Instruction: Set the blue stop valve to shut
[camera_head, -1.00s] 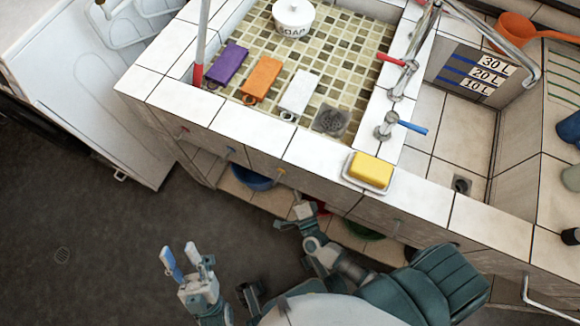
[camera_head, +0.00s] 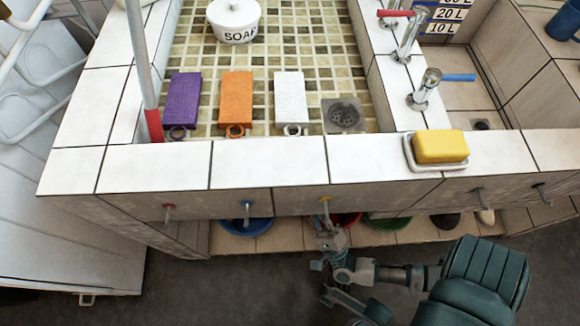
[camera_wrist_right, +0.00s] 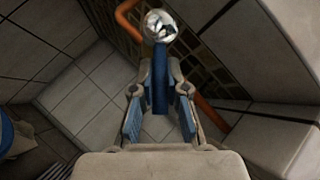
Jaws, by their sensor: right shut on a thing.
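The blue stop valve shows in the right wrist view as a blue lever (camera_wrist_right: 160,97) that runs from a round chrome knob (camera_wrist_right: 160,26) toward my palm. My right gripper (camera_wrist_right: 160,72) has its fingertips closed around this lever, just short of the knob. The blue-padded lower parts of the fingers stand apart on both sides of it. My left gripper is out of view.
In the right wrist view an orange pipe (camera_wrist_right: 128,18) runs behind the knob, with tiled walls close around. In the head view a blue basin (camera_head: 245,227) stands on the low shelf. A yellow soap (camera_head: 440,146) lies on the counter. A tap has a blue lever (camera_head: 458,77).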

